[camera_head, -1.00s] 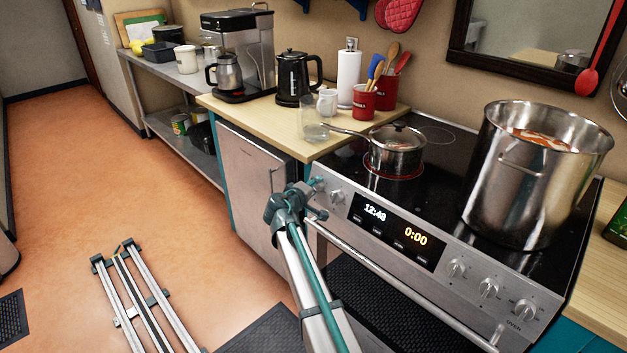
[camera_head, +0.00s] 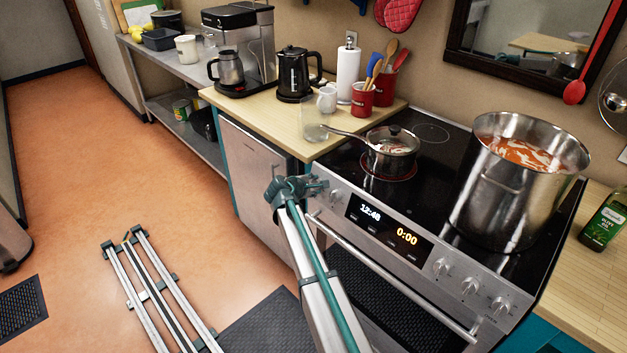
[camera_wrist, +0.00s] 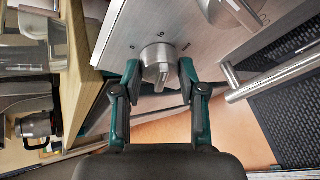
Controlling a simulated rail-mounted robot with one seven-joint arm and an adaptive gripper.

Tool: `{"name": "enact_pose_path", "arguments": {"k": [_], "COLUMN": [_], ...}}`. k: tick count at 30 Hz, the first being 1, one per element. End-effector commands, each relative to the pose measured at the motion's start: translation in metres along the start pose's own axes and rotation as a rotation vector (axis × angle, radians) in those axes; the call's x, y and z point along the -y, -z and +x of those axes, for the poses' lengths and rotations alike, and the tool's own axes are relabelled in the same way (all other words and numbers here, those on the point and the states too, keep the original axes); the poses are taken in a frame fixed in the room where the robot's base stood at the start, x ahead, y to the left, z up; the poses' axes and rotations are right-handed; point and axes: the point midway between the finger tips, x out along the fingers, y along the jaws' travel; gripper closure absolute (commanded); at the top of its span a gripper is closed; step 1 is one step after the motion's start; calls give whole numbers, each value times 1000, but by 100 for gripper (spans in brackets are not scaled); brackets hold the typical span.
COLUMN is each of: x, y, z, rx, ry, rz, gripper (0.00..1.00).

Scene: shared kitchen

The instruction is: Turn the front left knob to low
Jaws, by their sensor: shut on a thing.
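The leftmost stove knob (camera_wrist: 157,62) is a round metal dial with a raised grip, in the middle of the wrist view. My gripper (camera_wrist: 160,78) has its dark fingers on both sides of this knob, closed on it. In the head view my gripper (camera_head: 318,186) is at the left end of the stove's front panel and hides this knob. A second knob (camera_head: 336,196) sits just to its right; it also shows at the top of the wrist view (camera_wrist: 222,12). The held knob's setting cannot be read.
A lidded saucepan (camera_head: 389,155) stands on a red-glowing burner, its handle reaching left. A large steel pot (camera_head: 505,205) with red food stands at the right. The oven handle (camera_head: 390,275) runs below the panel.

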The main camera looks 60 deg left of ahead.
Motion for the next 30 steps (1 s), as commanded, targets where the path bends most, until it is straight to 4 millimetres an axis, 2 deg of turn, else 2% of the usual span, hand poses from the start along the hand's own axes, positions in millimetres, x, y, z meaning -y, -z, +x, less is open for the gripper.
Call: {"name": "enact_pose_path", "arguments": {"k": [8,20,21,25,30], "x": [0,0,0,0,0], "y": [0,0,0,0,0], "z": [0,0,0,0,0], "rx": [6,7,7,6,6], "ry": [24,26,26,26,25], "rz": [-67,-74,-74,-73,-73], "gripper": [94,94,57,36,34]}}
